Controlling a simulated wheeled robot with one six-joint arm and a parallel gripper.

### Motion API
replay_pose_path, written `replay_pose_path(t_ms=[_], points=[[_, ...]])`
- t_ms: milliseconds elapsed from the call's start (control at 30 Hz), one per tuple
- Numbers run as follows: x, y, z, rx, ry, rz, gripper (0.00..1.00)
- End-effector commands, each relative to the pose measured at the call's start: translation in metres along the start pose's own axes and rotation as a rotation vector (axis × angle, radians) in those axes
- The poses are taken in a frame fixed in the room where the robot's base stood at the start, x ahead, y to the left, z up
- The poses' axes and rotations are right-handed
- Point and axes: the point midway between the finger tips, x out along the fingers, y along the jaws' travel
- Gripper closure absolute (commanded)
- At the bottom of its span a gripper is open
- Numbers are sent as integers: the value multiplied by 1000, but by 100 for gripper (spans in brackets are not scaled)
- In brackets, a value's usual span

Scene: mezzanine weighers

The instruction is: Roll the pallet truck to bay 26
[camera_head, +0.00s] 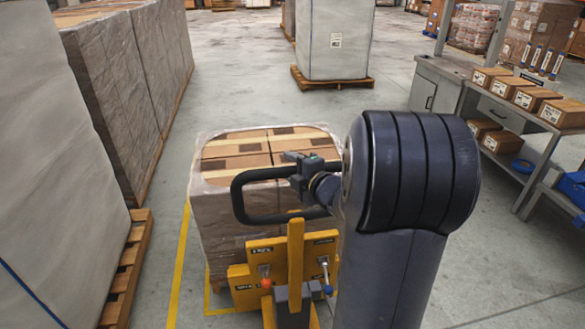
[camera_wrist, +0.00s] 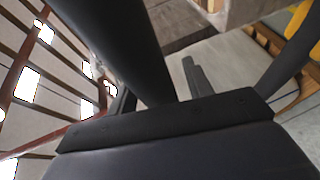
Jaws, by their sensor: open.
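The yellow pallet truck (camera_head: 294,248) stands close in front of me. Its black loop handle (camera_head: 241,200) is raised and partly hidden behind my arm. A film-wrapped stack of brown boxes (camera_head: 230,165) stands just beyond the truck's yellow frame; the forks are hidden. My gripper (camera_head: 300,172) is at the right part of the handle loop. In the wrist view my gripper (camera_wrist: 160,92) is open, with the thick dark handle bar (camera_wrist: 138,50) running between its fingers. I cannot tell whether the fingers touch it. No bay number is readable.
Tall wrapped pallets (camera_head: 60,150) line the left side. Another wrapped pallet (camera_head: 336,45) stands ahead. A workbench (camera_head: 500,100) with several cartons is at the right. A yellow floor line (camera_head: 178,262) runs left of the load. Clear floor (camera_head: 235,70) lies beyond the load.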

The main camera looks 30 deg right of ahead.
Motion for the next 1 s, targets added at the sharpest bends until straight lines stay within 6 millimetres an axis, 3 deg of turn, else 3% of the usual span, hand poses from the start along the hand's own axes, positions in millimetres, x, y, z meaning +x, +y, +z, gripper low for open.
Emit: replay_pose_path(t_ms=[67,633,1000], points=[[0,0,0,0,0,0,52],[0,0,0,1,0,0,99],[-5,-3,-2,1,-1,0,100]])
